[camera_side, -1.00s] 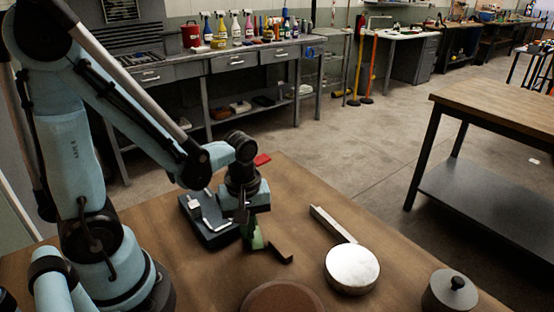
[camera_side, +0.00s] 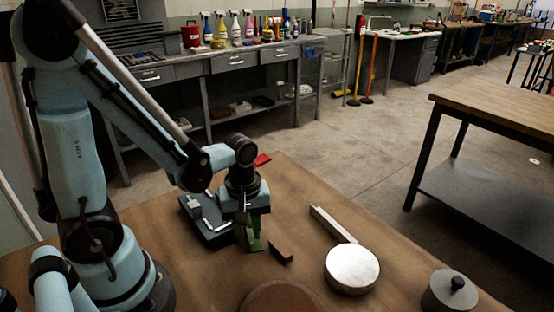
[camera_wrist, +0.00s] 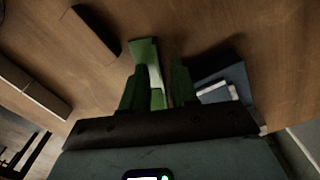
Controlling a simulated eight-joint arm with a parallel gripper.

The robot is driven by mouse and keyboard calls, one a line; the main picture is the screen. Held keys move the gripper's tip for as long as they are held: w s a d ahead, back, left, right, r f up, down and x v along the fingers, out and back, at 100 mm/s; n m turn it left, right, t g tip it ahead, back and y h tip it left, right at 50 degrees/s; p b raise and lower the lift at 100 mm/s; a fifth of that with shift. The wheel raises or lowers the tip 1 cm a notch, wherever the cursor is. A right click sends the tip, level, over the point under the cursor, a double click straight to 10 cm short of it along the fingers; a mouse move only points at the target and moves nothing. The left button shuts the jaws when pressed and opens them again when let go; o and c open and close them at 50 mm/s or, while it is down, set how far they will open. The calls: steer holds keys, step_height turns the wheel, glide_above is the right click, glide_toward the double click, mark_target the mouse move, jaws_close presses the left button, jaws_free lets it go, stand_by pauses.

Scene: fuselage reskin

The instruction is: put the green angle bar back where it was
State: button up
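The green angle bar (camera_side: 254,241) is under my gripper in the side view, at or near the tabletop beside the dark fixture. In the wrist view the bar (camera_wrist: 147,60) extends from between my two fingers (camera_wrist: 157,90). Wood shows in a gap between the bar and the right finger, so my gripper looks open around it. In the side view my gripper (camera_side: 246,222) points down, and its fingers partly hide the bar. Whether the bar's lower end rests on the wood is hard to tell.
The dark fixture (camera_side: 192,213) with pale metal pieces lies just behind my gripper. A short dark bar (camera_side: 281,252), a long grey bar (camera_side: 333,224), a white round disc (camera_side: 351,268), a brown disc (camera_side: 282,297) and a knobbed grey weight (camera_side: 450,291) lie around on the table.

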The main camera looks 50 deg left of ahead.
mark_target(247, 233)
steer(key=w+d+r+m+t, duration=0.1)
steer(key=w+r+m+t, duration=0.2)
steer(key=r+m+t, duration=0.4)
step_height(247, 233, up, 6)
steer(key=m, duration=0.6)
steer(key=shift+w+d+m, duration=0.15)
steer(key=shift+m, duration=0.15)
stand_by(0.4)
